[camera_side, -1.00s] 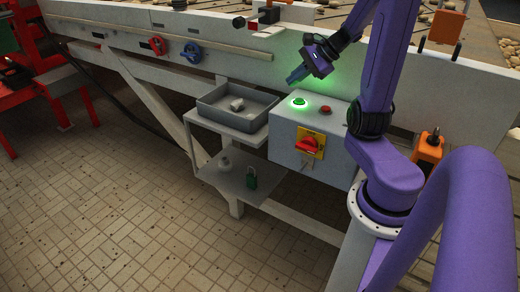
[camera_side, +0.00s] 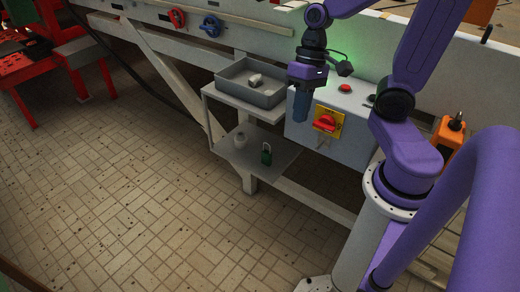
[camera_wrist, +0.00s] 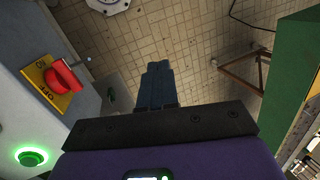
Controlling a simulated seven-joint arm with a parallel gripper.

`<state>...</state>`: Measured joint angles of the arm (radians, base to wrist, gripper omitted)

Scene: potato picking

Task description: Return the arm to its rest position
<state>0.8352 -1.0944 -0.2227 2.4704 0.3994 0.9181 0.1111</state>
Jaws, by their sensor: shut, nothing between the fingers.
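My gripper (camera_side: 301,106) is shut and empty. In the side view it points down in front of the left part of the grey control box (camera_side: 312,140). In the wrist view the shut blue fingers (camera_wrist: 157,86) point out over the tiled floor. The control box has a red rotary switch on a yellow plate (camera_side: 328,122) and a red button (camera_side: 344,88). In the side view the green button is hidden behind my gripper, with only its glow showing. In the wrist view the lit green button (camera_wrist: 32,158) is at the lower left.
A grey tray (camera_side: 232,88) with a small pale item stands on a shelf left of the box. A green padlock (camera_side: 267,154) is on the lower shelf. Red machinery (camera_side: 65,65) stands at the far left. The tiled floor (camera_side: 120,200) in front is clear.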

